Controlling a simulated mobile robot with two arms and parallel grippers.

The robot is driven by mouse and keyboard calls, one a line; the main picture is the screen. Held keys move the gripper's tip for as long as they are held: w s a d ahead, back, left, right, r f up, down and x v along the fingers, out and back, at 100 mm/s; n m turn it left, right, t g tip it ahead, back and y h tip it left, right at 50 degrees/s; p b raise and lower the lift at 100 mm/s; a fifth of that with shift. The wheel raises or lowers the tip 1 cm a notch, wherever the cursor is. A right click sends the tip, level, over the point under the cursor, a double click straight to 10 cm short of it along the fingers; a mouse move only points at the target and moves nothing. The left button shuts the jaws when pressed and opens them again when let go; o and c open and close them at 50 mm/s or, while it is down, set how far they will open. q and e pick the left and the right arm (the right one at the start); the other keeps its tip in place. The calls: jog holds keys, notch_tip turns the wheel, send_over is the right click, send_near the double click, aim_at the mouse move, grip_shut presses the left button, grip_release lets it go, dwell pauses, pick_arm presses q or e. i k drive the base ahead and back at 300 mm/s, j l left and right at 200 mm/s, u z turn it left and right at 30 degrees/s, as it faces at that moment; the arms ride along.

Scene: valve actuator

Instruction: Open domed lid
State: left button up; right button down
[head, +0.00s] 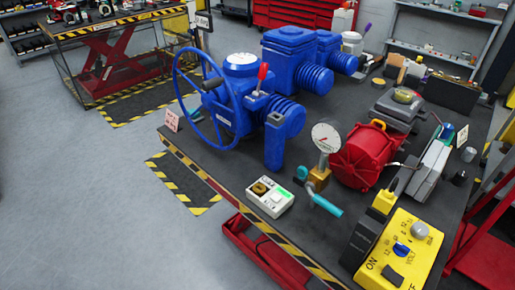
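A blue valve actuator (228,112) stands on the dark workbench, with a large blue handwheel (181,88) on its left side and a red-knobbed lever (262,77) at its front. On top of it is a round, whitish cap with a blue rim (242,61), which looks like the domed lid. It appears seated flat on the actuator, and no gap shows under it. It is too small to make out a hinge or catch. Neither of my grippers is in view.
Behind the actuator stand more blue housings (290,52). To the right are a pressure gauge (325,138), a red drum-shaped unit (364,156) and a yellow control box (401,250). A small white switch box (269,196) sits near the striped bench edge. Grey floor (80,190) is open at left.

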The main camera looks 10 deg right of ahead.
aim_at(404, 112)
jog(key=z, duration=1.35)
